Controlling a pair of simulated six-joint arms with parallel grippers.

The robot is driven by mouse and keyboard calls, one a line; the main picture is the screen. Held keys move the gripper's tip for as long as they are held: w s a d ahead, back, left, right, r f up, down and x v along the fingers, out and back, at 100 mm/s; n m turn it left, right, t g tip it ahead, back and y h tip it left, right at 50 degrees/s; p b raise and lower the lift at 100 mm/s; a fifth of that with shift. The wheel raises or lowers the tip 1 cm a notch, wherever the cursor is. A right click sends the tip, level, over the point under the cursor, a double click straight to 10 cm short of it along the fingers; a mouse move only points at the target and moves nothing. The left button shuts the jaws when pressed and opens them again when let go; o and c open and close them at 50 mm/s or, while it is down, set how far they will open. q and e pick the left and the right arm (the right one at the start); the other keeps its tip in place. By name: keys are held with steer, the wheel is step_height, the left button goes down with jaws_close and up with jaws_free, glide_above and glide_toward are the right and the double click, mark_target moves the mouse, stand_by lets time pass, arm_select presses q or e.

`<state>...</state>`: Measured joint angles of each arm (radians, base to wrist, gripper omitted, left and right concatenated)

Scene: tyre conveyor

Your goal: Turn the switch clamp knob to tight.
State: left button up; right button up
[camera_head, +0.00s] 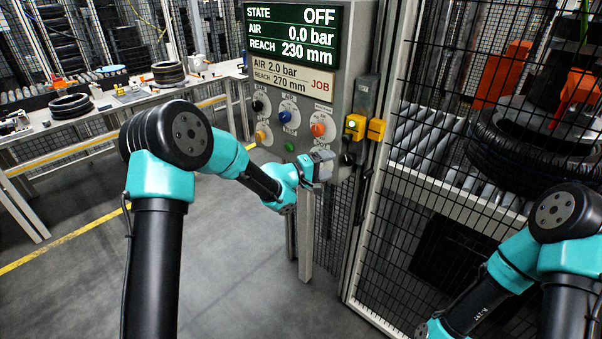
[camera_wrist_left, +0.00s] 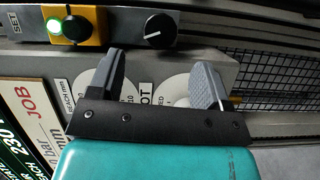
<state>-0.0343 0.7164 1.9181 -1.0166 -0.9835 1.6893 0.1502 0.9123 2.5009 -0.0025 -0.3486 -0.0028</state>
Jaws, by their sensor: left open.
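The grey control panel (camera_head: 350,60) carries round knobs: a black knob (camera_head: 261,103), a blue knob (camera_head: 287,115) and an orange knob (camera_head: 318,130). Their small labels are unreadable, so I cannot tell which is the clamp knob. A black knob with a white pointer (camera_wrist_left: 160,30) shows on a grey strip in the left wrist view. My left gripper (camera_head: 324,168) is open and empty, just below the orange knob. In the left wrist view its fingers (camera_wrist_left: 163,82) stand apart before white dials, partly hiding them. My right gripper is out of view.
A yellow switch box (camera_head: 354,127) with a lit green button is at the panel's right side. A wire fence (camera_head: 430,130) stands to the right, with a tyre (camera_head: 525,150) behind it. A workbench (camera_head: 120,95) with tyres is at the back left. The floor between is clear.

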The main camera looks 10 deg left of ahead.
mark_target(347, 161)
arm_select(q)
steer(key=v, duration=0.9)
steer(key=shift+s+d+f+n+t+y, duration=0.1)
steer(key=shift+s+d+n+t+y, duration=0.7)
steer(key=shift+n, duration=0.55)
steer(key=shift+s+d+f+n+t+y, duration=0.1)
steer(key=shift+s+d+n+t+y, duration=0.65)
steer(key=shift+n, duration=0.65)
steer(key=shift+s+d+f+n+t+y, duration=0.1)
steer(key=shift+s+d+n+t+y, duration=0.45)
steer(key=shift+d+n+t+y, duration=0.5)
steer(key=shift+d+n, duration=0.1)
steer(key=shift+n, duration=0.2)
steer(key=shift+g, duration=0.3)
steer(key=x, duration=1.7)
steer(key=shift+w+r, duration=0.15)
steer(key=shift+w, duration=0.05)
steer(key=shift+c, duration=0.4)
